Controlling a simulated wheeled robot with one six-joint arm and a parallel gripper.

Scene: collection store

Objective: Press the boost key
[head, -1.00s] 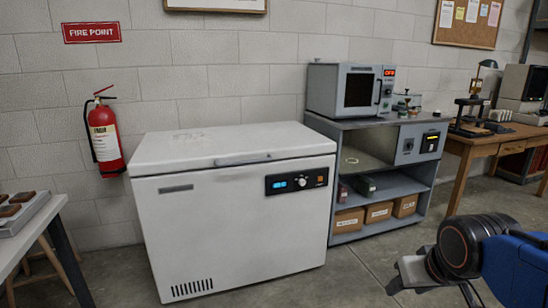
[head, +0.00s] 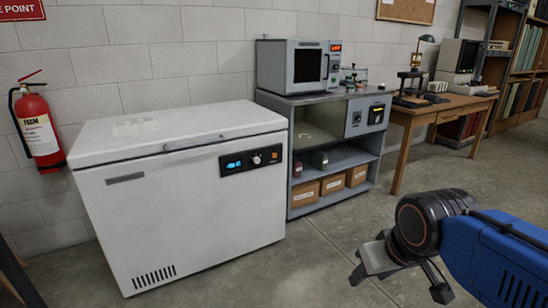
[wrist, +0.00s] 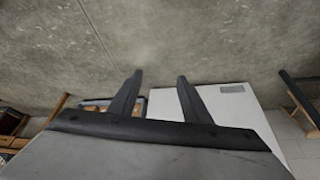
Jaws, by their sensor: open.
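A white chest freezer (head: 190,205) stands against the wall with its lid shut. Its dark control panel (head: 238,163) is on the upper right of the front, with a blue display, a round pale knob (head: 257,159) and a small orange key (head: 274,156) at the right end. Any lettering on the key is too small to read, so I cannot tell if it is the boost key. My gripper (head: 398,282) is open and empty, in front of and to the right of the freezer, well apart from the panel. Both fingers (wrist: 159,92) also show in the wrist view, with nothing between them.
A grey cabinet (head: 372,143) right of the freezer carries an oven-like unit (head: 305,66) and holds several boxes. A wooden desk (head: 440,110) stands further right. A fire extinguisher (head: 40,130) hangs at the left. The floor (head: 320,255) before the freezer and cabinet is clear.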

